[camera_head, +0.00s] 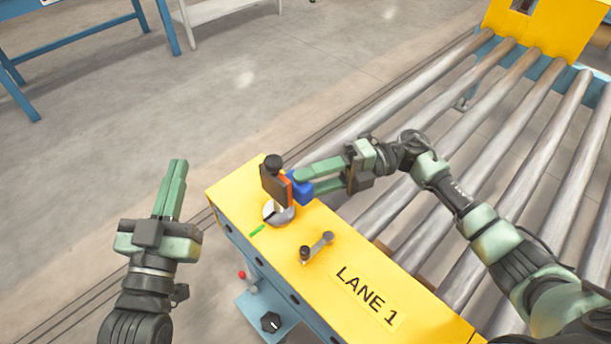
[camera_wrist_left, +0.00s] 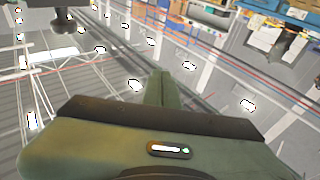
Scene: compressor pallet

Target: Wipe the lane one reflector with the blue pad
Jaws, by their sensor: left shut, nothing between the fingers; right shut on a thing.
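The reflector (camera_head: 274,187) is an orange-edged dark plate on a post above a round grey base (camera_head: 279,211). It stands on the yellow housing marked LANE 1 (camera_head: 366,294) in the head view. My right gripper (camera_head: 300,183) is shut on the blue pad (camera_head: 299,187). The pad is at the right side of the reflector and appears to touch it; the exact contact is hard to tell. My left gripper (camera_head: 178,163) is shut and empty over the floor, left of the housing. Its closed fingers also show in the left wrist view (camera_wrist_left: 159,88).
Roller conveyors (camera_head: 515,140) fill the right side. A blue table (camera_head: 90,32) stands at the far left. The floor between is clear.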

